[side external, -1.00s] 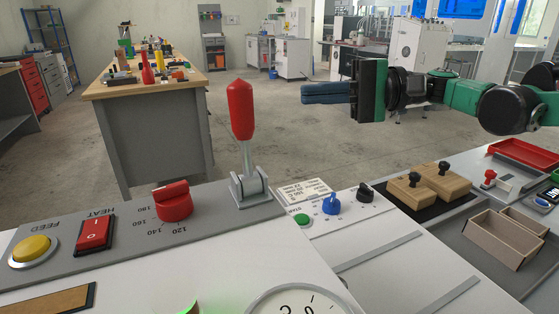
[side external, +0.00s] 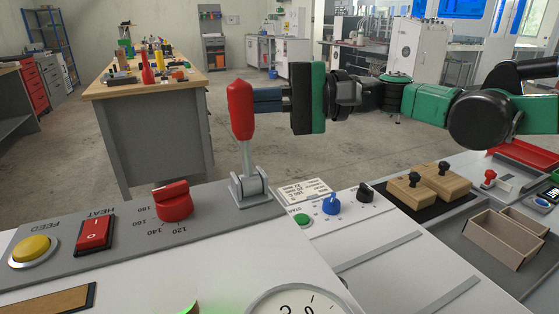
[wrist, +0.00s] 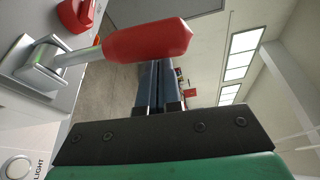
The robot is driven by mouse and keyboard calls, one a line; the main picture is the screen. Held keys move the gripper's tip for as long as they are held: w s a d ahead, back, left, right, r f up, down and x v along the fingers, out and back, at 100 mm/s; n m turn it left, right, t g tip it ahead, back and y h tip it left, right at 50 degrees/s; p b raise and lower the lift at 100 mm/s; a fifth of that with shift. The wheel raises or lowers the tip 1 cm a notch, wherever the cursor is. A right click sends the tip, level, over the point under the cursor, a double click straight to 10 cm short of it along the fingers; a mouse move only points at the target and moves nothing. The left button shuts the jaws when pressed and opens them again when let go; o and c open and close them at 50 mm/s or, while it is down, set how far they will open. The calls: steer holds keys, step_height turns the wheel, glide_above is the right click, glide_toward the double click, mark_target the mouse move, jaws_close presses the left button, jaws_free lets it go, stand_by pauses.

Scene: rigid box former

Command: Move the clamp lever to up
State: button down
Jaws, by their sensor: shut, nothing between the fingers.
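The clamp lever (side external: 241,112) has a red grip on a metal rod and stands upright, close to vertical, on its grey hinge bracket (side external: 250,188) at the panel's back edge. It also shows in the wrist view (wrist: 148,41), lying across the picture with its bracket at the left. My gripper (side external: 262,100) is shut and empty, its dark blue fingers level with the red grip and just right of it in the side view. The fingertips also show in the wrist view (wrist: 155,70), close to the grip. I cannot tell whether they touch it.
On the panel near the lever are a red knob (side external: 173,200), a red heat switch (side external: 94,234), a yellow button (side external: 33,249), a green button (side external: 302,220) and a blue knob (side external: 331,203). Wooden blocks (side external: 410,190) and an open box (side external: 505,240) lie to the right.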

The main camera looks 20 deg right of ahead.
steer(key=shift+s+r+n, duration=0.15)
steer(key=shift+s+n, duration=0.35)
steer(key=shift+s, duration=0.1)
stand_by(0.4)
steer(key=s+n+y, duration=0.2)
steer(key=s+n, duration=0.2)
steer(key=n, duration=0.1)
steer(key=shift+s, duration=0.55)
stand_by(0.6)
